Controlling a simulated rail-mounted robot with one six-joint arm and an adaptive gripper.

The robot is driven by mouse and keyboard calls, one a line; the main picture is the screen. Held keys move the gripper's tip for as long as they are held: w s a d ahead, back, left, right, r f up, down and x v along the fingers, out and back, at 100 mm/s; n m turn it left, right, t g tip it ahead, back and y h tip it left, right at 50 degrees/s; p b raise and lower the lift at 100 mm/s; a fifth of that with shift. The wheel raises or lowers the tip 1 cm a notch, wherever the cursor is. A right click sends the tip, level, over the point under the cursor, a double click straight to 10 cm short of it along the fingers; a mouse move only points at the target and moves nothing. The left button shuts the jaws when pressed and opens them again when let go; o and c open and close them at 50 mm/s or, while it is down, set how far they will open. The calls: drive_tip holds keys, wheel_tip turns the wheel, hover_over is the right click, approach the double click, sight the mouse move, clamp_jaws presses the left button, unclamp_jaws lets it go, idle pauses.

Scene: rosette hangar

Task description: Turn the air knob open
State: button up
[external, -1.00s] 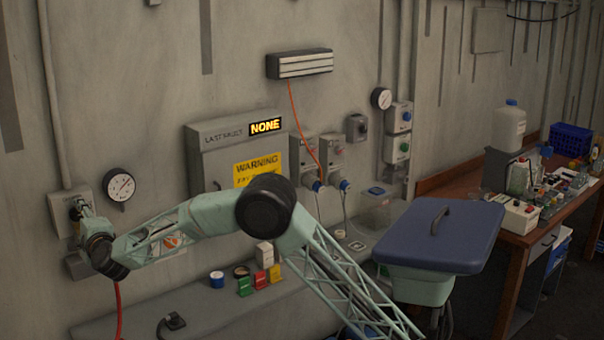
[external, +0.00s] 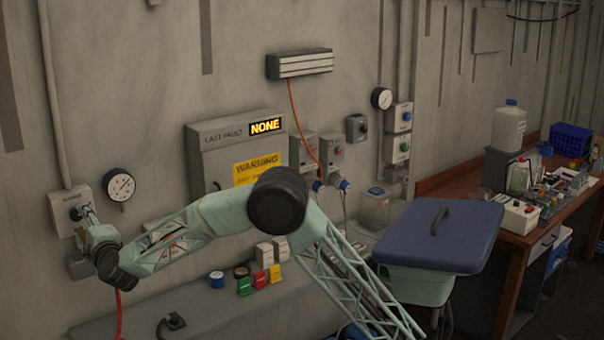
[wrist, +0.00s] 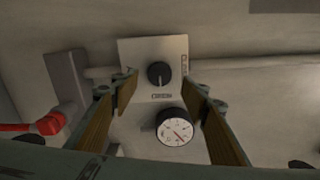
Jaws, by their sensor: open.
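The air knob (wrist: 159,73) is a round black knob with a light pointer line on a pale wall plate (wrist: 178,48). In the wrist view it sits between and just beyond the fingertips of my gripper (wrist: 158,88). My gripper is open, with one finger on each side and nothing between the pads. In the external view the knob (external: 76,214) shows at the far left on its plate (external: 64,201), just above and left of my gripper (external: 87,213). The fingers look apart from the knob. The lettering on the plate is too small to read surely.
A round white gauge (wrist: 174,127) lies close to the knob and shows right of the plate in the external view (external: 119,185). A red hose (wrist: 48,124) and its grey fitting are beside the plate. A grey ledge (external: 190,310) runs below along the wall.

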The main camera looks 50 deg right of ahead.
drive_tip(key=v, duration=0.6)
drive_tip(key=shift+s, duration=0.1)
idle(0.3)
